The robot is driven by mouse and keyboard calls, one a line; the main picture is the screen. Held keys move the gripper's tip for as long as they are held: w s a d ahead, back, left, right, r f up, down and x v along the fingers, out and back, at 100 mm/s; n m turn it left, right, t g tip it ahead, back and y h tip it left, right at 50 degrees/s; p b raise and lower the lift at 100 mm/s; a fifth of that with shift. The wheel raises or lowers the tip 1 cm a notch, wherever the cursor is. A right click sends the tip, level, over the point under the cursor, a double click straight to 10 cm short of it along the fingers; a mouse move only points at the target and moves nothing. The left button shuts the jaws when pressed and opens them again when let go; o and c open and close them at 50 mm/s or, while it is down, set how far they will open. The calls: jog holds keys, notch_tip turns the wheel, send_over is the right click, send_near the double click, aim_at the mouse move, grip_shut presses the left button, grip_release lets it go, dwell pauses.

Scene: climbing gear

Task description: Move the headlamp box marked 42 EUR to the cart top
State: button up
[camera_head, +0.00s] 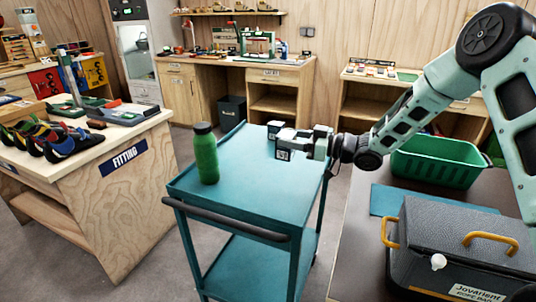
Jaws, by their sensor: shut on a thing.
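My gripper (287,143) reaches in from the right over the teal cart top (235,195). It is shut on a small dark box with a white label (283,155). The label's print is too small to read surely, so I cannot tell whether it says 42 EUR. The box is over the far right part of the cart top. I cannot tell whether its underside touches the surface. Another small white-topped box (274,126) shows just behind the gripper, near the cart's far edge.
A green bottle (205,154) stands upright on the cart's left side. The cart's front middle is clear. At right, a dark counter holds a green bin (436,162) and a grey case (455,245) with yellow handles. A wooden FITTING table (125,165) with shoes stands left.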

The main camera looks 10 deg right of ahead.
notch_tip(320, 180, down, 10)
jog(key=shift+r+p, duration=0.1)
jog(key=shift+p, duration=0.4)
jog(key=o, duration=1.1)
jog(key=shift+f, duration=0.2)
